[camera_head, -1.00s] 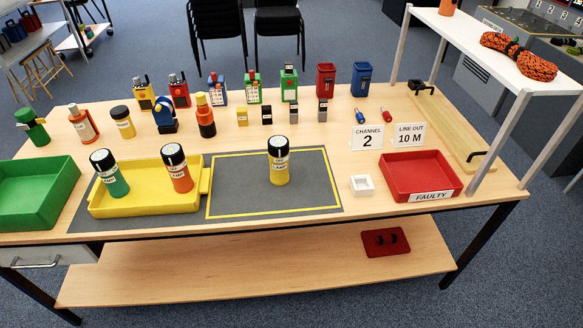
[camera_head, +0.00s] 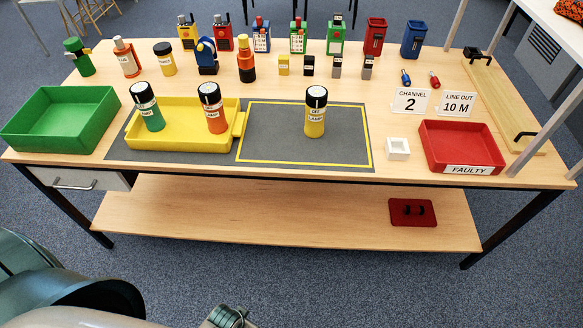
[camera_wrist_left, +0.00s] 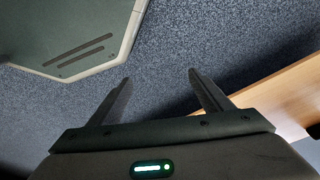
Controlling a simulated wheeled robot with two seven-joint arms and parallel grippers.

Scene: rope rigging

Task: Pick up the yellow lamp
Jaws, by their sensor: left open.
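The yellow lamp (camera_head: 315,112) has a black top and a white label. It stands upright on the grey mat (camera_head: 270,140), inside the yellow outline, right of the yellow tray (camera_head: 180,143). A green lamp (camera_head: 147,107) and an orange lamp (camera_head: 212,108) of the same shape stand in that tray. In the left wrist view my left gripper (camera_wrist_left: 160,90) is open and empty, with carpet between its fingers. It is clear of the lamp, which that view does not show. My right gripper is in neither current view.
A green tray (camera_head: 62,142) is left of the yellow one. A small white box (camera_head: 398,154) and a red tray (camera_head: 462,128) stand right of the mat. Bottles, radios and small blocks line the back. The table edge (camera_wrist_left: 275,90) shows at right in the wrist view.

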